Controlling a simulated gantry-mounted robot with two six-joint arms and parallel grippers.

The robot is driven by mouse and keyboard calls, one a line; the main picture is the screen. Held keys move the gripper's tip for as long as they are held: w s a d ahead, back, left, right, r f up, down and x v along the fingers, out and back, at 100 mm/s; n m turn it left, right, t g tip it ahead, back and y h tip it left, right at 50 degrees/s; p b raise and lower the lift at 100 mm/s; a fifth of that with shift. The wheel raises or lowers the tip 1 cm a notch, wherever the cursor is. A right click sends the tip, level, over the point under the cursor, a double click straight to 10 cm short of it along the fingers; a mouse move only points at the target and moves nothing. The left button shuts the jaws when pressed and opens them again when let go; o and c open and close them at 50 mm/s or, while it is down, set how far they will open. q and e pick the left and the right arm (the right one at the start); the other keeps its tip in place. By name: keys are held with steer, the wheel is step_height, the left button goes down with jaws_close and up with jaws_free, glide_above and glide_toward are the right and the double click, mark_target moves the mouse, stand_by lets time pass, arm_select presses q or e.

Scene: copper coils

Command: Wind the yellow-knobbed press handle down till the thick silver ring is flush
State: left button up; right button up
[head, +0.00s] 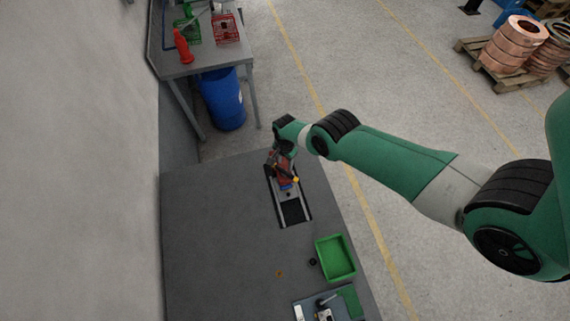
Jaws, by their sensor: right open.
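The press (287,184) stands at the far end of a dark slotted base (292,212) on the grey table. It looks small, with red and blue parts. A yellow knob (296,180) shows on its right side. My right arm reaches in from the right, and its open gripper (279,159) is over the press's far end, close to the handle. I cannot tell whether the fingers touch the handle. The thick silver ring cannot be made out; the gripper and press parts cover that spot. My left gripper is not in view.
A green tray (336,258), a small black round part (312,262) and a tiny orange ring (279,274) lie nearer on the table (210,240). A fixture (325,303) is at the bottom edge. The table's left side is clear; a wall (80,160) borders it.

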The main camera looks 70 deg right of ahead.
mark_target(285, 171)
steer(key=n, duration=0.4)
steer(key=shift+f, duration=0.1)
steer(key=n, duration=0.3)
steer(key=shift+f+n, duration=0.1)
steer(key=shift+n, duration=0.3)
steer(key=n, duration=0.4)
steer(key=shift+f+b, duration=0.1)
steer(key=shift+b, duration=0.2)
steer(key=n, duration=0.5)
steer(key=shift+f, duration=0.25)
steer(key=shift+f+n+b, duration=0.2)
steer(key=shift+n+b, duration=0.25)
steer(key=shift+n, duration=0.35)
steer(key=shift+f, duration=0.2)
steer(key=shift+b, duration=0.3)
steer(key=shift+f+b, duration=0.7)
steer(key=shift+f, duration=0.05)
steer(key=shift+f+b, duration=0.3)
